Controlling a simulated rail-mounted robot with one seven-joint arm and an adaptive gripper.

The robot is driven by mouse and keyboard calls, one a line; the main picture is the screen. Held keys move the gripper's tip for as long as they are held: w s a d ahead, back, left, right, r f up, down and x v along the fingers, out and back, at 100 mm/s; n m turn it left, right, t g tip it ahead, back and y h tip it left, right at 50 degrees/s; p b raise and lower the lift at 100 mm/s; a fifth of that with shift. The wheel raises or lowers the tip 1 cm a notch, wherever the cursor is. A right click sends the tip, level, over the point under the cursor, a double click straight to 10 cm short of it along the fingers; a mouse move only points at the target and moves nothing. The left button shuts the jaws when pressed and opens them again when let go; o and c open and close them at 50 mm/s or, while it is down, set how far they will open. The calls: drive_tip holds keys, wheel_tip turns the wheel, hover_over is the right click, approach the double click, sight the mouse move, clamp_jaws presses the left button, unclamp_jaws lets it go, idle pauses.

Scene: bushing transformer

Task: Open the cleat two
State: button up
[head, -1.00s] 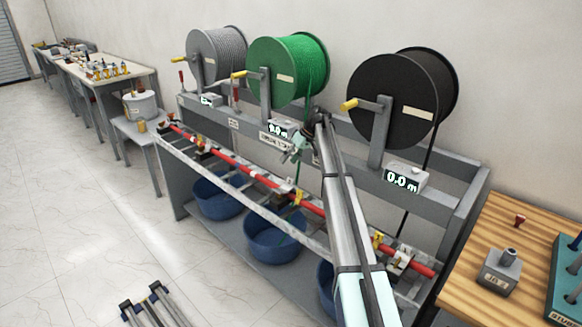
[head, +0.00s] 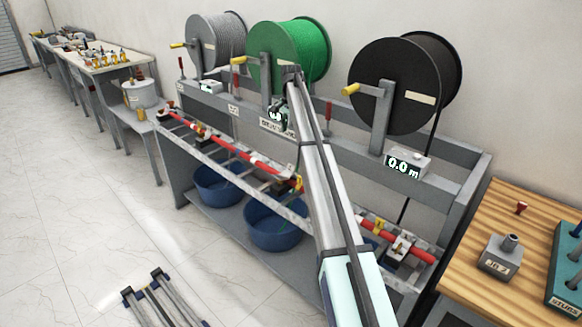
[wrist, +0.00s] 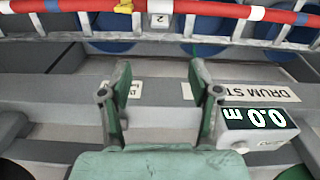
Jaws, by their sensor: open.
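My gripper (wrist: 159,75) is open and empty in the wrist view, its two green-grey fingers well apart above the rack's grey beams. A small plate marked 2 (wrist: 160,20) lies beyond the fingertips, below the red rail (wrist: 235,12). A yellow piece (wrist: 123,7) sits on the rail beside that plate, cut by the top edge. In the head view my gripper (head: 277,112) is in front of the green drum's stand, above and apart from the rail. A yellow fitting (head: 297,184) shows on the rail beside my arm. I cannot tell which fitting is cleat two.
The green drum (head: 287,52), grey drum (head: 216,40) and black drum (head: 403,85) stand behind the rail. Meter displays (head: 404,165) sit on the beam. A red-handled lever (head: 328,115) stands right of my gripper. Blue tubs (head: 272,228) lie below. The floor in front is mostly clear.

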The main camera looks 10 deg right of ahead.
drive_tip(key=p, duration=0.5)
approach(291, 165)
drive_tip(key=shift+m, duration=0.4)
wheel_tip(291, 165, down, 10)
drive_tip(key=shift+f, duration=0.15)
clamp_jaws()
